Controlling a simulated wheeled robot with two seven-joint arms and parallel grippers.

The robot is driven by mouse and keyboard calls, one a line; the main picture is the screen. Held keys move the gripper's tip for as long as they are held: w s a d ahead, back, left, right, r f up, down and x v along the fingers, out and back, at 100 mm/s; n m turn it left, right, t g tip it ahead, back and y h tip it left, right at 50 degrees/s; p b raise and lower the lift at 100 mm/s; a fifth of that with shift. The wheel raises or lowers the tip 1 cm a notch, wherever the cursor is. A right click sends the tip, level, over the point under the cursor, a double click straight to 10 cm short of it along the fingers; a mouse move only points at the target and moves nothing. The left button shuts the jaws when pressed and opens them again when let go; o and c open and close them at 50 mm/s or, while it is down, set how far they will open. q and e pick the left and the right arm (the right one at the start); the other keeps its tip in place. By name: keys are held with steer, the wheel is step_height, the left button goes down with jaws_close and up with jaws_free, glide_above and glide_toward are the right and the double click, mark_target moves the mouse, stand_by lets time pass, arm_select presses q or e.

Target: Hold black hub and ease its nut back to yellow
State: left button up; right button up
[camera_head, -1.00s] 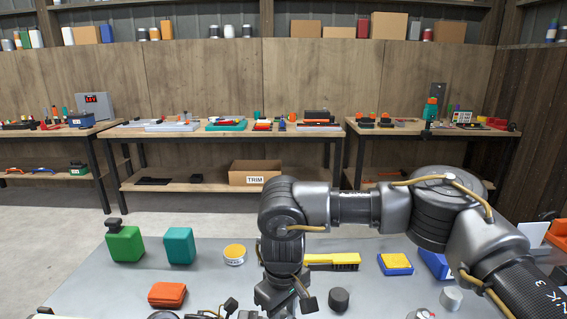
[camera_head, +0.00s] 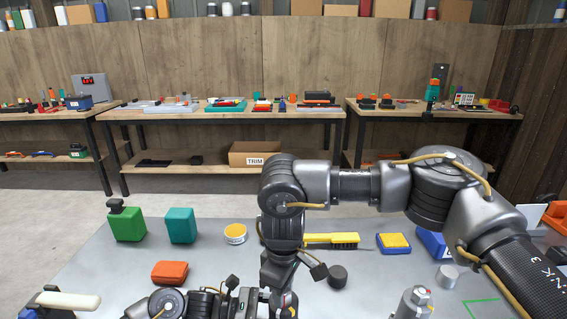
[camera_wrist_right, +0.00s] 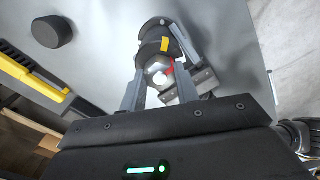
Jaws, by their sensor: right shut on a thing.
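The black hub (camera_wrist_right: 152,47) shows in the right wrist view, with a yellow mark (camera_wrist_right: 165,44) on its side. Its silver nut (camera_wrist_right: 157,72) faces my right wrist camera and bears a red mark (camera_wrist_right: 170,68). The red and yellow marks are apart. My right gripper (camera_wrist_right: 160,70) is shut on the nut, a finger at each side. In the head view its arm hides the hub. My left arm (camera_head: 168,301) enters at the bottom of the head view; its fingers are not clear there. A grey bar and screwed block beside the hub may be my left gripper; I cannot tell.
On the grey bench top (camera_head: 85,262) stand a green bottle (camera_head: 127,225), a teal block (camera_head: 180,226), a yellow tin (camera_head: 235,233), an orange case (camera_head: 169,273), a yellow brush (camera_head: 330,239) and a black knob (camera_head: 337,277). A silver canister (camera_head: 411,303) is at front right.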

steer(key=shift+n, duration=1.5)
steer(key=shift+n, duration=1.2)
steer(key=o, duration=1)
steer(key=shift+c, duration=0.2)
steer(key=shift+m, duration=1.2)
